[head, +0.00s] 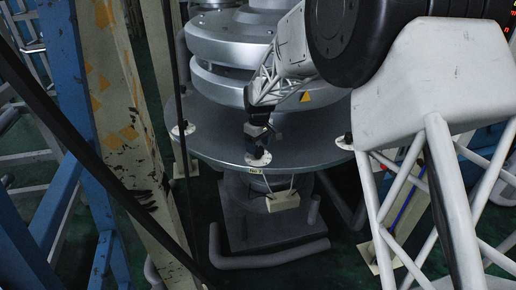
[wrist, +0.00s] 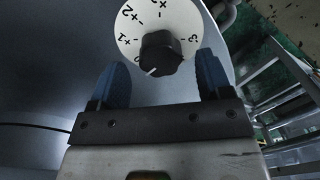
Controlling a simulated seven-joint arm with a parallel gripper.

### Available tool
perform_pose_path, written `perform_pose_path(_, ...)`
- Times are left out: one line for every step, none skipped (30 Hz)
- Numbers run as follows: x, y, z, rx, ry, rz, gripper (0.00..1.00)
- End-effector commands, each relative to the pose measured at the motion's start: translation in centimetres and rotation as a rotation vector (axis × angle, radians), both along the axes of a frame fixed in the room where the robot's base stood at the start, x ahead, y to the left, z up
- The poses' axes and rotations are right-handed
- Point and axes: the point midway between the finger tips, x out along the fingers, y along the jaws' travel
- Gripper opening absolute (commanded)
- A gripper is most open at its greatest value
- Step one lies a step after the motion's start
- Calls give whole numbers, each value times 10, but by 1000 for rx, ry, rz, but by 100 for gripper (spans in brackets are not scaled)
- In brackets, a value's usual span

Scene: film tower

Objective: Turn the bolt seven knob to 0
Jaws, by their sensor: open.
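The knob (wrist: 160,53) is black and round, on a white dial (wrist: 133,34) with printed marks, in the wrist view. The knob's white line points to the lower left. My gripper (wrist: 162,66) is open, with a blue finger on each side of the knob; I cannot tell whether they touch it. In the head view, my gripper (head: 258,132) is over the front dial (head: 259,159) on the plate's rim; a small label below is too small to read surely.
The round grey plate (head: 215,147) carries similar knobs at left (head: 183,129) and right (head: 346,141). Metal rings (head: 225,50) rise behind my gripper. A beige box (head: 283,201) with cables hangs below. A worn beam (head: 120,110) and blue frame stand left.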

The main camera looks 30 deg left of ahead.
Motion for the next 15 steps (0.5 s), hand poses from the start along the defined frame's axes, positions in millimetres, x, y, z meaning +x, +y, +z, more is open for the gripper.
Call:
perform_pose_path(0, 0, 7, 2, -2, 0, 72)
perform_pose_path(1, 0, 11, 2, -2, 0, 72)
perform_pose_path(1, 0, 16, 2, -1, 0, 72)
perform_pose_path(1, 0, 20, 2, -1, 0, 72)
perform_pose_path(1, 0, 24, 2, -1, 0, 72)
perform_pose_path(1, 0, 29, 2, -1, 0, 72)
perform_pose_path(1, 0, 33, 2, -1, 0, 72)
perform_pose_path(1, 0, 36, 1, -1, 0, 72)
perform_pose_path(2, 0, 40, 1, -1, 0, 72)
perform_pose_path(2, 0, 43, 1, -1, 0, 72)
perform_pose_path(2, 0, 46, 1, -1, 0, 72)
perform_pose_path(2, 0, 49, 1, -1, 0, 72)
perform_pose_path(2, 0, 51, 1, -1, 0, 72)
perform_pose_path(2, 0, 53, 1, -1, 0, 72)
perform_pose_path(2, 0, 54, 1, -1, 0, 72)
